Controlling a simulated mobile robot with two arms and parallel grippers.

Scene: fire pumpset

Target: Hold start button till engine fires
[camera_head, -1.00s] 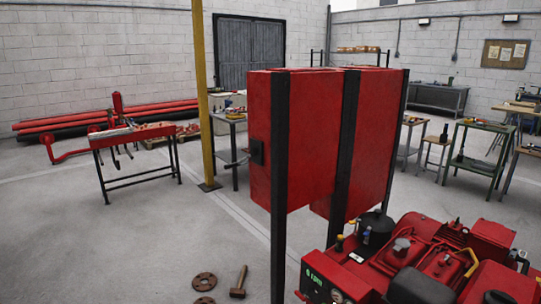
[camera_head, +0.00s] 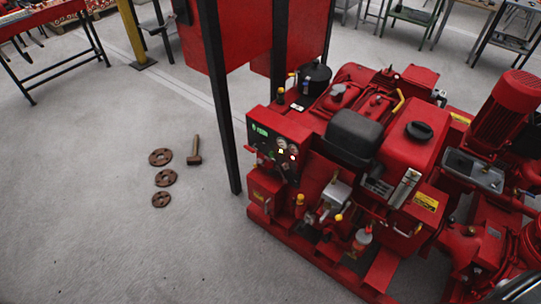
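The red fire pumpset (camera_head: 400,145) fills the right half of the head view. Its control panel (camera_head: 275,146) stands at the left end of the set, facing the front left. The panel carries a small green display (camera_head: 260,130), round gauges and small lit spots. The start button cannot be told apart from the other small panel fittings at this size. Neither of my grippers shows in the head view.
Red cabinets on black posts (camera_head: 222,100) stand just behind and left of the panel. Several rusty flanges (camera_head: 165,178) and a hammer-like tool (camera_head: 195,150) lie on the floor at left. A red workbench (camera_head: 45,30) is at upper left. The floor in front is clear.

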